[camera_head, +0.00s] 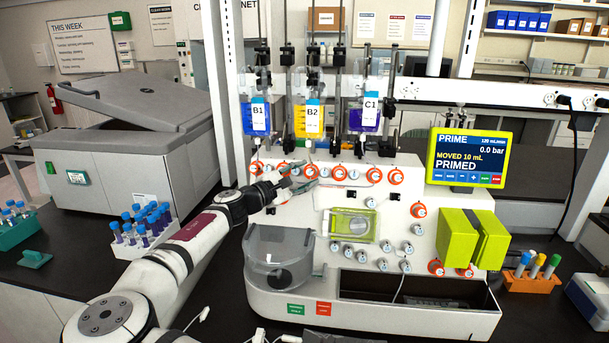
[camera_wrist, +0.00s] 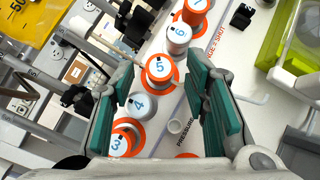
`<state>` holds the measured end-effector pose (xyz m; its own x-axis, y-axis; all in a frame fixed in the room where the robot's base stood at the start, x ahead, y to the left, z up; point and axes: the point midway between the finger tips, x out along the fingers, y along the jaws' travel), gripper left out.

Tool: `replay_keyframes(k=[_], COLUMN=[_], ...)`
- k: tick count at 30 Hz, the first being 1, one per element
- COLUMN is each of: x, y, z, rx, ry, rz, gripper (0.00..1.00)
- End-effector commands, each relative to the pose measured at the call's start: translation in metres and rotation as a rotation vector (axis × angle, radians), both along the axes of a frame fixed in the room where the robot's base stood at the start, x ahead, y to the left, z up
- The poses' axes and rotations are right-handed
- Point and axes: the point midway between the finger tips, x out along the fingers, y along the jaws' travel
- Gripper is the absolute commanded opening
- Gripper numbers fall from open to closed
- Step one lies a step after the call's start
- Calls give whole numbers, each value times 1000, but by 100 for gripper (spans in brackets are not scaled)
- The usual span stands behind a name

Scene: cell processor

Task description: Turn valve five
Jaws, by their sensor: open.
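Valve five (camera_wrist: 160,68) is a round white cap marked 5 with an orange ring around it, on the white machine panel. In the wrist view it lies between and beyond the tips of my gripper (camera_wrist: 163,82), whose teal-padded fingers are open and empty. I see no contact with the cap. In the head view my gripper (camera_head: 290,187) is in front of the left part of the valve row. The numbers there are too small to read, so I cannot tell which cap is five.
Valve six (camera_wrist: 178,38) and valve four (camera_wrist: 142,103) sit close on either side of valve five. Valve three (camera_wrist: 122,142) and valve seven (camera_wrist: 197,8) lie farther along. A clear cup (camera_head: 278,250) is below my gripper. A screen (camera_head: 470,157) reads PRIMED.

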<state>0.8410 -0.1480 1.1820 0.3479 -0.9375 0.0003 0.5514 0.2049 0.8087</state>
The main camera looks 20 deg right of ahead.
Motion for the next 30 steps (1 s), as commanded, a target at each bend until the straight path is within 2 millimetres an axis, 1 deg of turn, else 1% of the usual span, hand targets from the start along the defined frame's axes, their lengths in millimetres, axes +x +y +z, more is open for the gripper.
replay_keyframes(k=[3,10,11,12,14,15,16,17,23,30], x=[1,2,2,2,2,2,2,2,2,5], y=[-4,-4,-4,-4,-4,-4,-4,-4,-4,-4], z=[0,0,0,0,0,0,0,0,0,1], rx=[0,0,0,0,0,0,0,0,11,123], ry=[0,0,0,0,0,0,0,0,-7,-80], rz=[0,0,0,0,0,0,0,0,-4,-60], gripper=[42,42,40,31,17,8,1,0,0,0])
